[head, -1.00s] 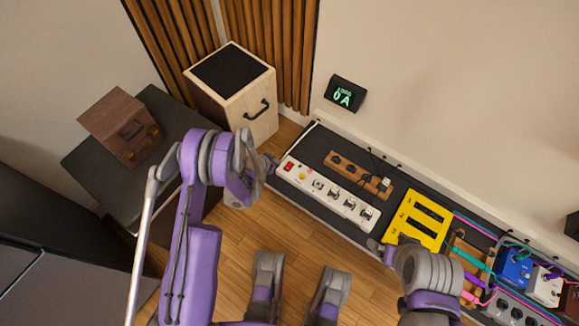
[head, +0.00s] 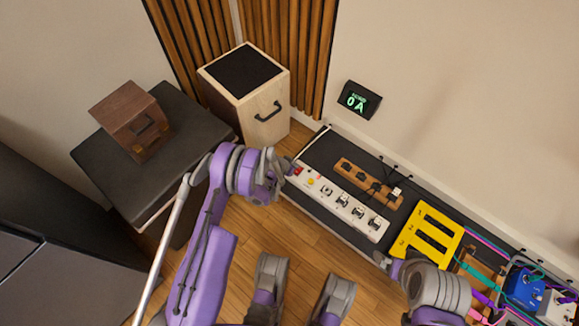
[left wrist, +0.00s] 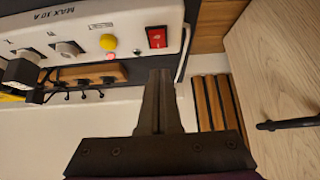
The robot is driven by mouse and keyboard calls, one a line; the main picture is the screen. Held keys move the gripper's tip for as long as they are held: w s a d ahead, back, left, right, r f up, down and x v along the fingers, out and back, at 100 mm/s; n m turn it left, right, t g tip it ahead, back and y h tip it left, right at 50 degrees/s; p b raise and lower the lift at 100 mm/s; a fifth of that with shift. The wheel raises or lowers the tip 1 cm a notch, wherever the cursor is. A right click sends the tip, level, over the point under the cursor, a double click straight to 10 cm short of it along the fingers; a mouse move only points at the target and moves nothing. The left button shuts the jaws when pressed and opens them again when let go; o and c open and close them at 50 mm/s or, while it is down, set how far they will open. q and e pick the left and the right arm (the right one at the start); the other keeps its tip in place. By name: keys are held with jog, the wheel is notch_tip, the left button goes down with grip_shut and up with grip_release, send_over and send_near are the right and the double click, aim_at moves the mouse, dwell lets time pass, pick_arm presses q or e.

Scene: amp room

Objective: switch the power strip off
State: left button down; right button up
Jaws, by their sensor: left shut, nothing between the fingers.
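The white power strip (head: 340,203) lies on the dark board by the wall, with several plugs in its sockets. Its red rocker switch (head: 298,170) is at the left end; it shows in full in the left wrist view (left wrist: 157,38), beside a yellow button (left wrist: 108,42). My left gripper (head: 284,167) is by that end of the strip, partly hidden by its own wrist. In the left wrist view its fingers (left wrist: 160,75) are shut and empty, tips just below the red switch; contact cannot be told. My right gripper (head: 384,260) is near the board's front edge, its jaws unclear.
A wall display (head: 359,100) reads 0 A. A wooden strip with hooks (head: 367,183) lies behind the power strip, and a yellow block (head: 430,235) to its right, then pedals and cables. A wooden box speaker (head: 262,110) stands left of the board. Wooden floor is open in front.

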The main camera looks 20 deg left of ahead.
aim_at(297, 170)
pick_arm(q)
jog(key=f, duration=0.2)
jog(key=f+b, duration=0.1)
jog(key=f, duration=0.1)
jog(key=shift+w, duration=0.3)
jog(key=shift+s+f, duration=0.1)
jog(key=shift+f, duration=0.45)
jog(key=shift+s+f, duration=0.1)
jog(key=shift+f, duration=0.25)
jog(key=shift+r, duration=0.15)
jog(key=shift+r, duration=0.7)
